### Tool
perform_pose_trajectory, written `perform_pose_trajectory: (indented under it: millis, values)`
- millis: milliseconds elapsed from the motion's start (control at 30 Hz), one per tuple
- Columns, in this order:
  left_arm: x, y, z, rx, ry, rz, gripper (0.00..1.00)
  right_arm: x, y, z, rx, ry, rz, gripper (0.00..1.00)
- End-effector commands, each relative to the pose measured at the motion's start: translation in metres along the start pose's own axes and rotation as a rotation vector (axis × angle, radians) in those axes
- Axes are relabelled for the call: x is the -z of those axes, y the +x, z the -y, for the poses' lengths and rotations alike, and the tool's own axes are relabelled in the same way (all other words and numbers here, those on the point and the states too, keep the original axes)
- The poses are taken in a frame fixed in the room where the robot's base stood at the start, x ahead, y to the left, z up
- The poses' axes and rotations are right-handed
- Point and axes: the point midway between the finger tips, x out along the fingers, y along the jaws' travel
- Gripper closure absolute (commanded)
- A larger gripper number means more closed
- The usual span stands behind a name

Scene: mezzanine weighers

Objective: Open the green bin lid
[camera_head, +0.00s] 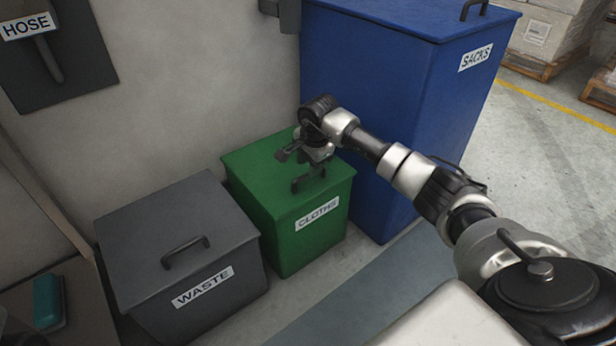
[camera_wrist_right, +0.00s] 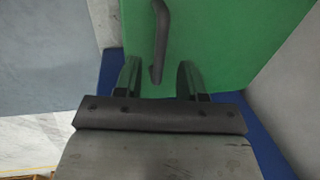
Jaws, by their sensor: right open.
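The green bin (camera_head: 310,243), labelled CLOTHS, stands between a grey bin and a tall blue bin. Its green lid (camera_head: 262,165) lies flat and shut, with a dark bar handle (camera_head: 309,180) near the front edge. My right gripper (camera_head: 284,153) is over the lid, just behind the handle in the head view. In the right wrist view, its two fingers (camera_wrist_right: 158,80) are apart, and the end of the handle (camera_wrist_right: 160,40) shows between and beyond their tips. I cannot tell whether they touch it. My left gripper is not in view.
The grey WASTE bin (camera_head: 180,232) with its own handle is at the left. The tall blue SACKS bin (camera_head: 380,100) stands close on the right, beside my right arm. A wall (camera_head: 200,80) is behind. Open floor (camera_head: 545,180) lies at the right.

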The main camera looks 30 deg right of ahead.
Motion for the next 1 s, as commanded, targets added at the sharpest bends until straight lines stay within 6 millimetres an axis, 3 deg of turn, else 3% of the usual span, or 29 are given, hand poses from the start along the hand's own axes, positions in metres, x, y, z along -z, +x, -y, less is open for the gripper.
perform_pose_trajectory:
  millis: [33,200,567,833,1000]
  values:
    - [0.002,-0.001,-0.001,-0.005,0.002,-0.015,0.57,0.000,0.013,-0.001,-0.001,0.002,0.001,0.60]
    - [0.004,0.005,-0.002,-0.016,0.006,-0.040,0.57,0.000,0.027,0.000,0.001,0.001,0.001,0.60]
    - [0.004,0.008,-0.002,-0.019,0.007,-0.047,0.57,0.000,0.030,0.000,0.001,0.001,0.001,0.60]
    - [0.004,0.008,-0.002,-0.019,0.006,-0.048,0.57,0.000,0.030,0.000,0.001,0.001,0.001,1.00]
    - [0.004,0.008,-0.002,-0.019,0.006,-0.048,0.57,0.000,0.030,0.000,0.001,0.001,0.001,1.00]
